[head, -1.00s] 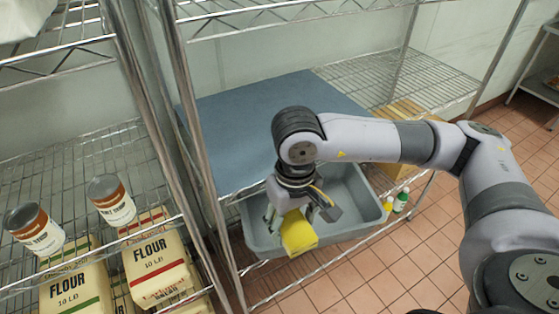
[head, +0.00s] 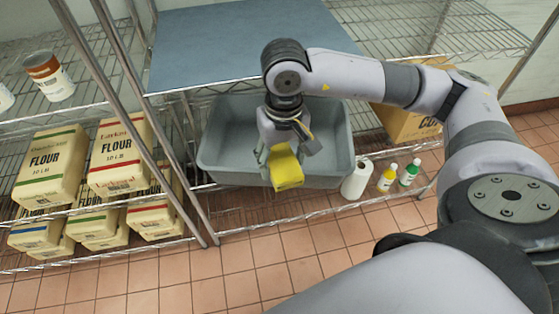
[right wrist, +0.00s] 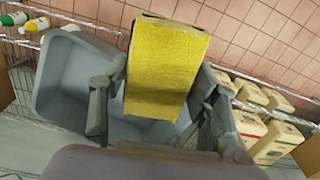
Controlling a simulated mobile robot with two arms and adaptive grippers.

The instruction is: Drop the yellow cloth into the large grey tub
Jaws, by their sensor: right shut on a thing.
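The yellow cloth (head: 286,168) is a folded block held in my right gripper (head: 281,150), which is shut on it. It also fills the middle of the right wrist view (right wrist: 166,70), between the two fingers (right wrist: 155,100). The large grey tub (head: 222,130) stands on the lower wire shelf. In the head view the cloth overlaps the tub's front wall; its height above the rim is hard to tell. In the right wrist view the tub (right wrist: 62,75) lies behind the cloth and fingers. My left gripper is not in view.
A blue-grey board (head: 240,45) lies on the shelf above the tub's back. A paper towel roll (head: 356,180), a yellow bottle (head: 387,177) and a green bottle (head: 409,173) stand right of the tub. Flour bags (head: 118,160) and a shelf post (head: 150,150) are on the left.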

